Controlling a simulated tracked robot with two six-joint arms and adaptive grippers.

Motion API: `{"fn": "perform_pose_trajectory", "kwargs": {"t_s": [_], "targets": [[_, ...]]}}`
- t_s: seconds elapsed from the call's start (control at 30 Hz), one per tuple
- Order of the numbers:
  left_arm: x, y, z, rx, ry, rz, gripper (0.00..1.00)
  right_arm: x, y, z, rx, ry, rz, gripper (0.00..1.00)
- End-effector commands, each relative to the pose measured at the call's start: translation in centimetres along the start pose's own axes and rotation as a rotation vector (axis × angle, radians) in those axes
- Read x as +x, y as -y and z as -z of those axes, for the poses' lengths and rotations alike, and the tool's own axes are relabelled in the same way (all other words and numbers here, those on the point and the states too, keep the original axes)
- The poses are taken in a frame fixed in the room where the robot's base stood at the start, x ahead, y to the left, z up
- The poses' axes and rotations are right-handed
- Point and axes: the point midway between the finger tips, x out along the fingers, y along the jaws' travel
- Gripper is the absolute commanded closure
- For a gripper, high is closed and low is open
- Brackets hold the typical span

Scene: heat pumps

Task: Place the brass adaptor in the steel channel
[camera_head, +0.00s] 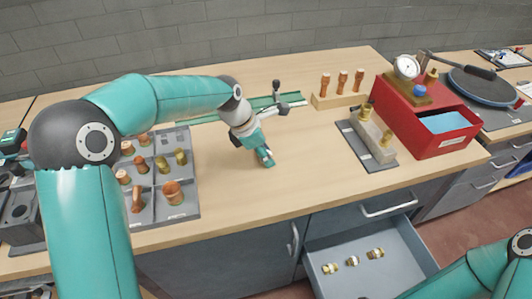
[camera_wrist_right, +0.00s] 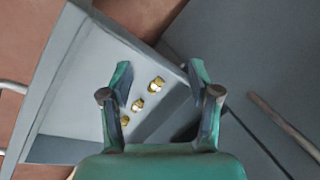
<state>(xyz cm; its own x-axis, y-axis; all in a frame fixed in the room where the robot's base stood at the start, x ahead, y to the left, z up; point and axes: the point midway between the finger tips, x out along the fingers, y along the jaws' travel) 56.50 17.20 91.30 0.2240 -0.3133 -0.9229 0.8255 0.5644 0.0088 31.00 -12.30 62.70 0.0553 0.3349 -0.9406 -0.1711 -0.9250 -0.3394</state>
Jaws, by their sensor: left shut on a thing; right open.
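My left gripper (camera_head: 265,158) points down over the middle of the bench, in front of a long, narrow green and grey channel (camera_head: 292,99) at the back. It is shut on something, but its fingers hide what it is. My right gripper (camera_wrist_right: 160,73) is open and empty above the pulled-out grey drawer (camera_wrist_right: 75,125). Three small brass fittings lie in a row in that drawer, one of them (camera_wrist_right: 137,104) between and below the fingers; the row also shows in the head view (camera_head: 352,261). I cannot tell which fitting is the brass adaptor.
A grey compartment tray (camera_head: 186,216) of copper and brass fittings stands at left. At right are a grey block with brass fittings (camera_head: 370,130), a red box (camera_head: 425,135) with a gauge, and a wooden stand (camera_head: 340,100) with copper pieces. The front middle of the bench is clear.

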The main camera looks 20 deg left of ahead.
Motion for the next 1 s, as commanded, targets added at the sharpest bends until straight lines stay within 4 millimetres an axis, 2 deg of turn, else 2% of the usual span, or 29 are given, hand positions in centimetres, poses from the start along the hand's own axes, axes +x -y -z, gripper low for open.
{"fn": "perform_pose_trajectory", "kwargs": {"t_s": [0.13, 0.17, 0.3, 0.7, 0.87, 1.0], "targets": [[0.2, 0.0, 0.1, 0.000, 0.000, 0.000, 1.00, 0.1, -0.1, 0.0, 0.000, 0.000, 0.000, 0.38], [0.1, 0.0, 0.1, 0.000, 0.000, 0.000, 0.59, 0.1, 0.0, 0.0, 0.000, 0.000, 0.000, 0.38], [0.1, 0.0, 0.1, 0.000, 0.000, 0.000, 0.39, 0.1, 0.0, 0.0, 0.000, 0.000, 0.000, 0.38], [-0.5, 0.0, 0.0, -0.001, 0.001, -0.001, 0.39, 0.0, 0.0, 0.0, 0.000, 0.000, 0.000, 0.38], [-2.7, -0.1, -0.1, 0.000, 0.002, -0.004, 0.39, 0.0, 0.0, 0.0, 0.000, 0.000, 0.000, 0.38], [-5.5, -0.1, -0.1, 0.000, 0.003, -0.005, 0.39, -0.1, 0.0, 0.0, 0.000, 0.000, 0.000, 0.38]]}}
